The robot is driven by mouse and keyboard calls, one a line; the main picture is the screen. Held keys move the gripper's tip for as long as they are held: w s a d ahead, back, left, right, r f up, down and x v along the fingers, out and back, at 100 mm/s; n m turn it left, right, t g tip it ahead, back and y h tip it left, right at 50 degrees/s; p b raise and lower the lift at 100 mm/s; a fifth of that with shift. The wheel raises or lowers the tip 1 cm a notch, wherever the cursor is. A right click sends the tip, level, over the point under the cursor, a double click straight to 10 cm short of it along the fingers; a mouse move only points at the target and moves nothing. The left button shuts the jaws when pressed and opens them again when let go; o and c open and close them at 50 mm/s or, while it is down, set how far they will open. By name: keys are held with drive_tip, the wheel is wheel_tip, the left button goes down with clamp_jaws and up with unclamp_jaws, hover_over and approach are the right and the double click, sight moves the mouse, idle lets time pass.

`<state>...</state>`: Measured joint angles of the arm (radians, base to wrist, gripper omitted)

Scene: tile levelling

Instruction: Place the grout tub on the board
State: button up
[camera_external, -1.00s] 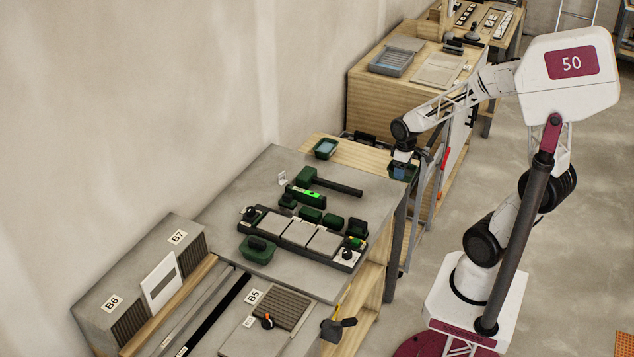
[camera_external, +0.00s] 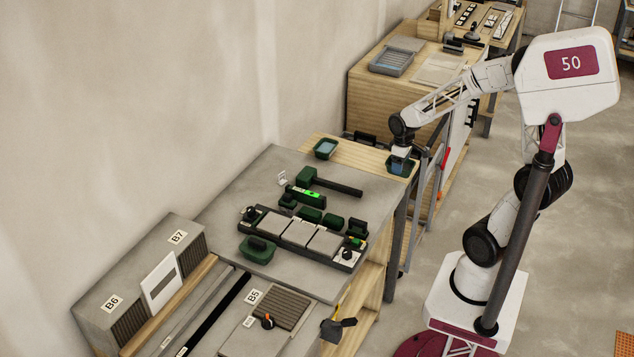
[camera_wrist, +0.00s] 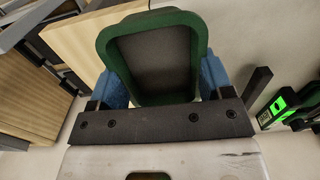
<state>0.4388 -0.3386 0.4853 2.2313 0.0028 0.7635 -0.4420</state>
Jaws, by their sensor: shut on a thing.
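My gripper (camera_external: 401,153) is shut on a green grout tub (camera_external: 399,168) at the right end of a pale wooden board (camera_external: 358,158). In the wrist view, the tub (camera_wrist: 152,60) has a green rim and a dark grey inside, with a blue finger pad of my gripper (camera_wrist: 162,85) on each side. The tub looks about level. I cannot tell whether its base touches the board or hangs just above it. A second green tub with light blue contents (camera_external: 325,148) stands on the left part of the board.
The grey bench top (camera_external: 235,220) in front carries a green-headed mallet (camera_external: 330,182), a green level (camera_external: 306,196), a tile tray (camera_external: 300,235) and several green blocks. A dark item (camera_external: 362,137) lies behind the board. The board's middle is clear.

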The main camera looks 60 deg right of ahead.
drive_tip(key=w+d, duration=0.2)
drive_tip(key=w, duration=0.2)
drive_tip(key=w+d+f, duration=0.1)
drive_tip(key=w+d, duration=0.1)
drive_tip(key=w, duration=0.2)
drive_tip(key=w+d, duration=0.1)
drive_tip(key=w, duration=0.4)
drive_tip(key=shift+d+f, duration=0.15)
drive_tip(key=shift+d, duration=0.25)
drive_tip(key=shift+f, duration=1.8)
drive_tip(key=o, duration=1.3)
drive_tip(key=shift+r, duration=0.1)
